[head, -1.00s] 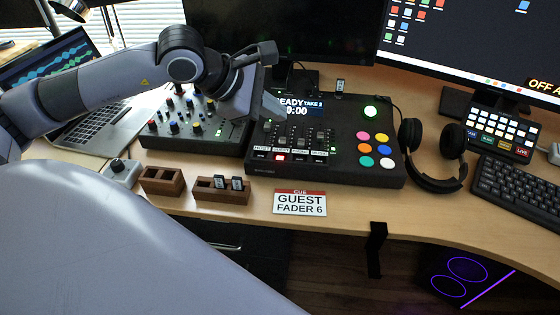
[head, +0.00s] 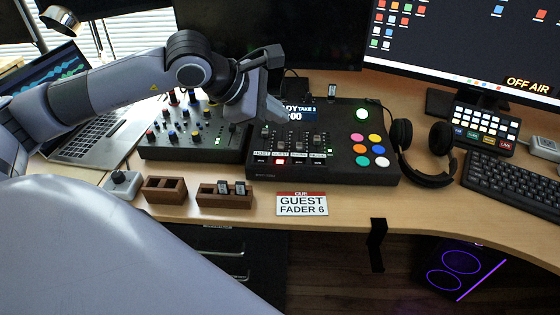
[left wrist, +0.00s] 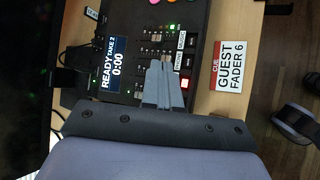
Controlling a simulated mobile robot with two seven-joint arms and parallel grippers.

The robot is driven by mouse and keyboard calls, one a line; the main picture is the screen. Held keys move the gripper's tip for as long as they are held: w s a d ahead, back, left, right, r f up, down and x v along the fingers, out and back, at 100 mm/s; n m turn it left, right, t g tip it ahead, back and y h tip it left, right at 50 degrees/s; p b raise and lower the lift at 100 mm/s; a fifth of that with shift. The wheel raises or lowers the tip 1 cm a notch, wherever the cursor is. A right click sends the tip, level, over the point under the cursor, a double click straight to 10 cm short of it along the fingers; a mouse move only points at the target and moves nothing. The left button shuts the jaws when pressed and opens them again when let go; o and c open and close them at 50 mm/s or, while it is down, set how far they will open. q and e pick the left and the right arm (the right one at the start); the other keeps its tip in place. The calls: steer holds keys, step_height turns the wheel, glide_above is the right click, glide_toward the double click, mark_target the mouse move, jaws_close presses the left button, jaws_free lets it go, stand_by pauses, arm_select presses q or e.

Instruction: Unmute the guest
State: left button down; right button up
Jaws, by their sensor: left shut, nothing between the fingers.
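The dark podcast console (head: 345,172) sits on the wooden desk, with a small screen, a row of faders, coloured pads and a lit green button. The GUEST label (head: 279,153) marks its second channel from the left. Below it, one button (head: 280,161) glows red; it also shows red in the left wrist view (left wrist: 185,83). A cue card (head: 302,204) reading "GUEST FADER 6" lies in front of the console. My left gripper (head: 279,114) is shut and empty above the console's left part, hiding some of the screen. In the left wrist view its fingers (left wrist: 160,66) point at the fader area.
A knob mixer (head: 190,130) stands left of the console, headphones (head: 420,150) right of it. Wooden holders (head: 165,197) and a grey box with a dark knob (head: 122,184) sit at the front. A monitor (head: 460,50), button pad (head: 485,128) and keyboard (head: 510,185) are on the right.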

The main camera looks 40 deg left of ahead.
arm_select(q)
steer(key=b, duration=0.5)
glide_above(280, 162)
steer(key=s, duration=0.1)
step_height(280, 162, down, 8)
steer(key=shift+a+r, duration=0.1)
steer(key=shift+a, duration=0.05)
steer(key=shift+f+b, duration=0.4)
steer(key=shift+f, duration=0.1)
stand_by(0.5)
stand_by(0.6)
